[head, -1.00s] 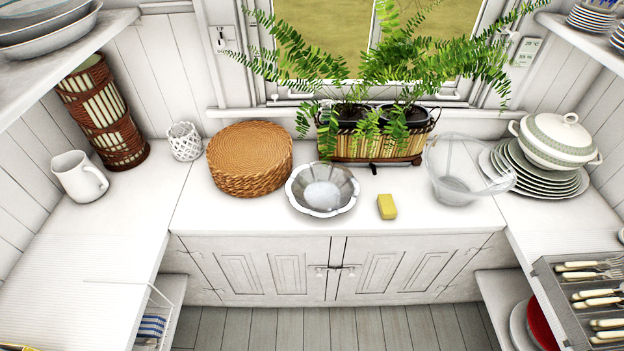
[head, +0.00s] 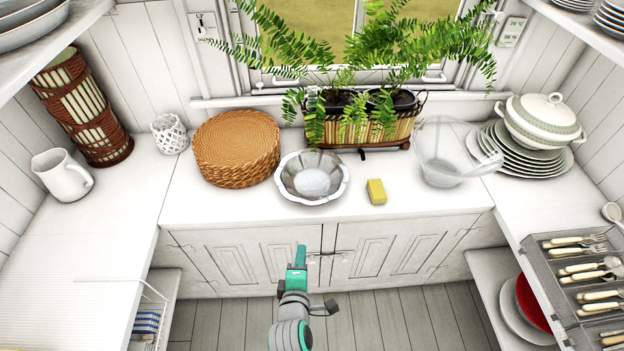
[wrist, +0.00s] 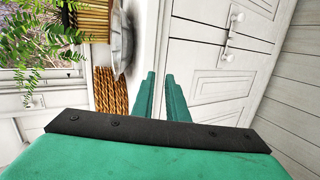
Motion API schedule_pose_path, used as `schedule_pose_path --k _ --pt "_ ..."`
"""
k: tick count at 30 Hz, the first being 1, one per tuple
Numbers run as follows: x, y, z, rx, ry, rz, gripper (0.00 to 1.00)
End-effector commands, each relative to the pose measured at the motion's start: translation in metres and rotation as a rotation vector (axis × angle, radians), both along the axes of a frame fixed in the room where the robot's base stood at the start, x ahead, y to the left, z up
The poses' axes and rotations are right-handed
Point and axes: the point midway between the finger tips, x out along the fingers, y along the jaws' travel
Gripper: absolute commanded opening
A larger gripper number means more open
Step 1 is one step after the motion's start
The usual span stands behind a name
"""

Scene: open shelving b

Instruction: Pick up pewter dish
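The pewter dish (head: 312,180), a shiny silver-grey bowl with a scalloped rim, sits upright on the white counter (head: 235,207) near its front edge. In the wrist view the dish (wrist: 122,38) shows edge-on at the upper left. My gripper (head: 299,250) is in front of the counter, below and apart from the dish in the head view. In the wrist view its two green fingers (wrist: 161,78) have a narrow gap between them with nothing held.
A woven basket stack (head: 237,150) stands close left of the dish. A yellow sponge-like block (head: 376,191) and a clear bowl (head: 440,160) are to its right. A planter with ferns (head: 365,130) stands behind. Cupboard doors (head: 300,260) are below the counter.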

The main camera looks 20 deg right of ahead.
Motion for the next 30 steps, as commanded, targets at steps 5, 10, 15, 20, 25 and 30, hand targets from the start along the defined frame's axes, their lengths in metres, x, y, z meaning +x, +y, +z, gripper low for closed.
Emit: schedule_pose_path --k 5,10,15,20,25,30 --pt "0.043 -0.036 0.032 -0.201 0.114 -0.014 0.13" --pt "0.065 -0.062 0.057 -0.328 0.22 -0.027 0.13" --pt "0.074 -0.074 0.07 -0.388 0.277 -0.031 0.13" --pt "0.084 -0.084 0.067 -0.399 0.294 -0.032 0.13" --pt "0.101 -0.098 0.054 -0.398 0.294 -0.031 0.13" --pt "0.111 -0.106 0.046 -0.398 0.293 -0.031 0.13"
